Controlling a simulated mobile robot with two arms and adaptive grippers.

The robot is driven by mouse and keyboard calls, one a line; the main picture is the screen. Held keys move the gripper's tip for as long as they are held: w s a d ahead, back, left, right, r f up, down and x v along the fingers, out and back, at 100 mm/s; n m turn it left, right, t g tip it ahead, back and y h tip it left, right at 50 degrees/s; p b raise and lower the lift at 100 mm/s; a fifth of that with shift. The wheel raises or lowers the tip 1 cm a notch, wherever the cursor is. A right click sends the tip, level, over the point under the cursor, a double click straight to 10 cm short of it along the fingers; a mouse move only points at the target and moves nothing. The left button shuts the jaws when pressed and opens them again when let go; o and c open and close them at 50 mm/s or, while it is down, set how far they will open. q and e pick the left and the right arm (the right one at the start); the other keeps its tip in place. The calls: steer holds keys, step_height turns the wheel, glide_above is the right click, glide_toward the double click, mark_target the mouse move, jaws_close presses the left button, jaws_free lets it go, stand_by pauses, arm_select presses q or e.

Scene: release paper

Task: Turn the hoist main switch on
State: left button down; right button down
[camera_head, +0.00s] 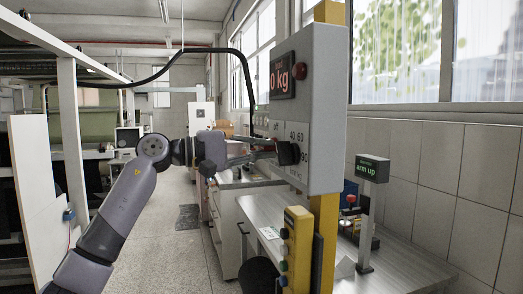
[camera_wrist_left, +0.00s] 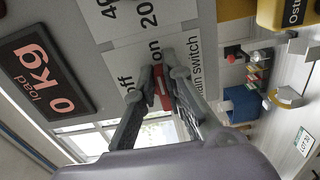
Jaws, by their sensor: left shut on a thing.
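The hoist control box (camera_head: 325,110) is a grey cabinet on a yellow post, with a display (camera_head: 283,76) reading 0 kg. In the left wrist view the main switch (camera_wrist_left: 165,89) is a small red handle by the labels "off", "on" and "main switch". My left gripper (camera_head: 262,148) reaches the box's face from the left. In the left wrist view its fingertips (camera_wrist_left: 167,76) are shut on the red handle, which they partly hide. I cannot tell which label the handle points to. My right gripper is out of view.
A black knob (camera_head: 288,153) with a numbered scale sits beside my left gripper on the box. A yellow push-button pendant (camera_head: 297,245) hangs below. The aisle floor at left centre is clear.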

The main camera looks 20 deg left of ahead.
arm_select(q)
steer(key=shift+f, duration=0.1)
steer(key=c, duration=1.7)
jaws_free()
steer(key=v, duration=1.2)
